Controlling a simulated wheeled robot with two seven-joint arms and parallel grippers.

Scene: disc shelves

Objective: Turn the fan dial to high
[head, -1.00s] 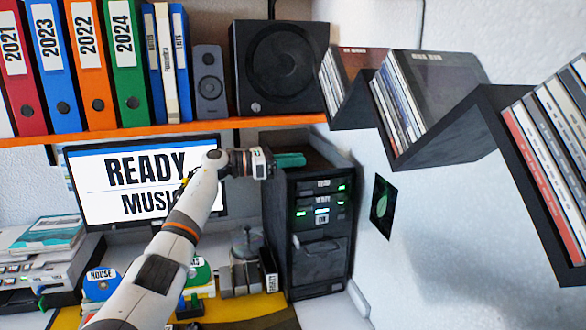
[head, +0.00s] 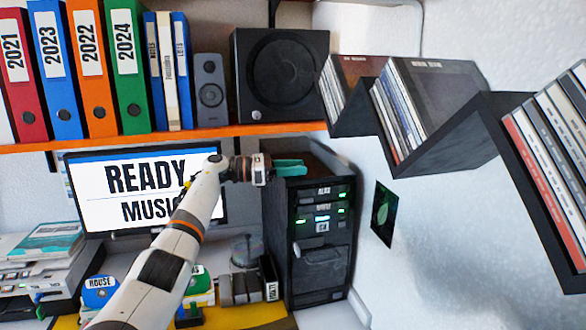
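The dark tower unit (head: 320,270) stands on the desk at centre right. Its front has small labelled rows with green lights (head: 322,208). I cannot make out a fan dial among these small parts. My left gripper (head: 290,167), with teal fingers, is by the tower's upper front edge, above the labelled rows. The fingers look close together, but their gap is too small to judge. I cannot tell whether they touch the tower. My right gripper is not in view.
A monitor (head: 125,180) reading "READY MUSIC" is behind my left arm. Above runs an orange-edged shelf (head: 190,135) with binders and a speaker (head: 280,75). Zigzag disc shelves (head: 440,150) jut out at right. A dark panel with a green disc (head: 384,212) hangs on the wall.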

